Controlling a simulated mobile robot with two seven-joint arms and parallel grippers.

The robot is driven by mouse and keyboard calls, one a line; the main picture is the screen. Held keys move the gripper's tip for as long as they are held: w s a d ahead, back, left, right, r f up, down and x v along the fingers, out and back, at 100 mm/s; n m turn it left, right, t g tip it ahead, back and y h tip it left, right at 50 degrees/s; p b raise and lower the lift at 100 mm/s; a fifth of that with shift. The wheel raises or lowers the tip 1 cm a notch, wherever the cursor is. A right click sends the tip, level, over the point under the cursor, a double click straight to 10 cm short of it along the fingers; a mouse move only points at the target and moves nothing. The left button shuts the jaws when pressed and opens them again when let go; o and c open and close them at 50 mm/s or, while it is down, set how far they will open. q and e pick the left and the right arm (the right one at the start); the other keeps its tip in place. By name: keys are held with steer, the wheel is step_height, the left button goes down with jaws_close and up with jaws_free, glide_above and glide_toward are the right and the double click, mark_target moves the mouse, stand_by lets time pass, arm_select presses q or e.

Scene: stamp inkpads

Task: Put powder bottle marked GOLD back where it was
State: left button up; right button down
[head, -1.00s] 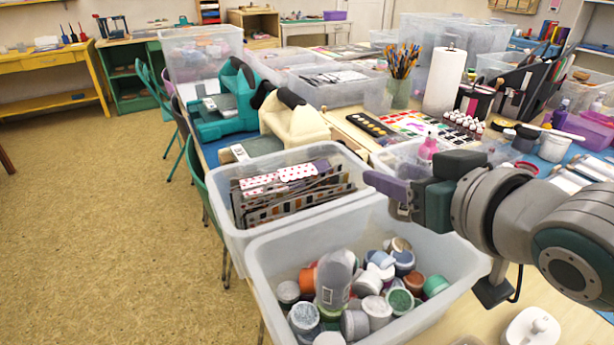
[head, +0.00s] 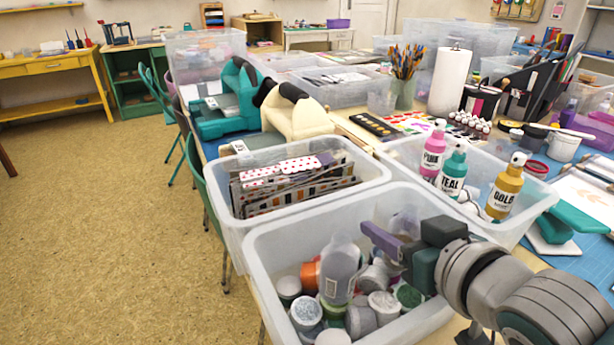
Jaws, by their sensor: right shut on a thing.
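A gold-coloured bottle marked GOLD (head: 503,190) stands in the clear bin (head: 533,224) at the right, near a bottle marked TEAL (head: 452,172) and a pink bottle (head: 433,152). My right gripper (head: 388,244) is low over the front clear bin (head: 268,262) of jars, well left of the GOLD bottle and apart from it. My left gripper is not in view.
The front bin holds a tall clear bottle (head: 340,272) and several jars. Another bin (head: 228,188) behind it holds patterned sheets. A teal machine (head: 218,112) and a cream machine (head: 298,118) stand farther back. Floor (head: 95,240) is free at the left.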

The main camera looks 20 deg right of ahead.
steer(key=shift+c, duration=1.5)
jaws_free()
steer(key=shift+f, duration=0.1)
steer(key=shift+s+r, duration=0.15)
steer(key=shift+r, duration=0.1)
steer(key=shift+p+v, duration=1.45)
steer(key=shift+v, duration=4.4)
